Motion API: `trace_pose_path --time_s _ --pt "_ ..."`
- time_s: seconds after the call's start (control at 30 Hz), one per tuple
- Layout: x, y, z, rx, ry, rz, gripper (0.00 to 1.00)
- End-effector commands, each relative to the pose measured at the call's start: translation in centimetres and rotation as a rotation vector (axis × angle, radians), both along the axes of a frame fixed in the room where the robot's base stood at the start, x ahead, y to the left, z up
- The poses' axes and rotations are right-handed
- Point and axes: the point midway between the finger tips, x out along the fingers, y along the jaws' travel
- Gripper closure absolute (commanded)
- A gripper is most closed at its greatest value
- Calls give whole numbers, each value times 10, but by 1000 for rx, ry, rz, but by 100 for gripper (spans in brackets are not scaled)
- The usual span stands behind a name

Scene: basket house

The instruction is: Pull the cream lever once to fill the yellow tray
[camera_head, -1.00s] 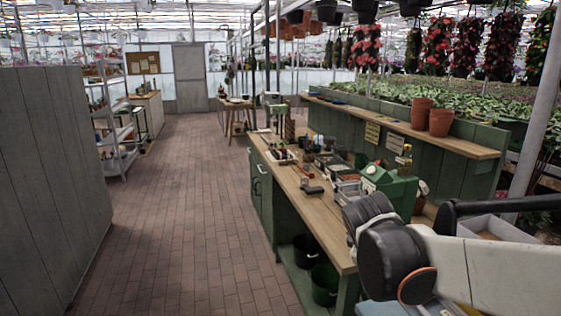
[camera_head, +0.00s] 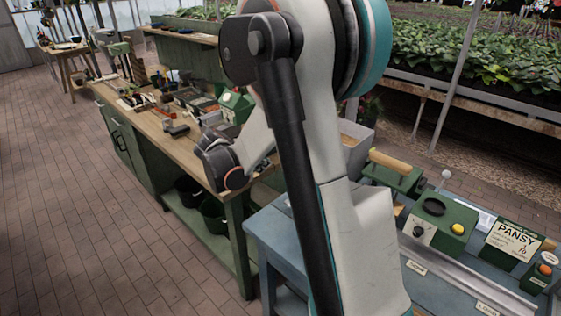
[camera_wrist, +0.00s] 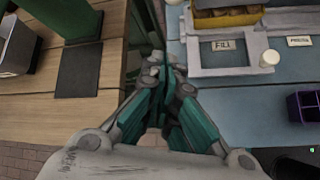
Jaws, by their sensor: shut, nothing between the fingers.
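My gripper (camera_wrist: 167,68) is shut and empty in the wrist view, with its fingertips over the gap between a wooden bench and a blue-grey table. To its upper right, a yellow tray (camera_wrist: 228,20) with brownish contents sits in a pale frame behind a FILL label. A cream round-topped knob (camera_wrist: 269,59), apparently the lever's end, stands right of that label, apart from my fingers. Its shaft is not clear from above. In the head view my arm hides much of the blue table, and the yellow tray and fingertips cannot be made out.
The blue table (camera_head: 278,238) carries green control boxes (camera_head: 441,225) and a PANSY sign (camera_head: 512,241). A purple divided tray (camera_wrist: 303,106) lies at the right. The wooden bench (camera_head: 180,148) holds small items. Bare table lies in front of the FILL frame.

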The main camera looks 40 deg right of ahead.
Motion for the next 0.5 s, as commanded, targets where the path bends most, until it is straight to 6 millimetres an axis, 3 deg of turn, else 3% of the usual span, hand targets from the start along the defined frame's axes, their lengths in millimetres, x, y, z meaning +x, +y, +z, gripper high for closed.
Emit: trace_pose_path --time_s 0.27,0.5 --pt "2 -7 -7 1 -2 -2 100" --pt "9 -37 -36 1 -2 -3 100"
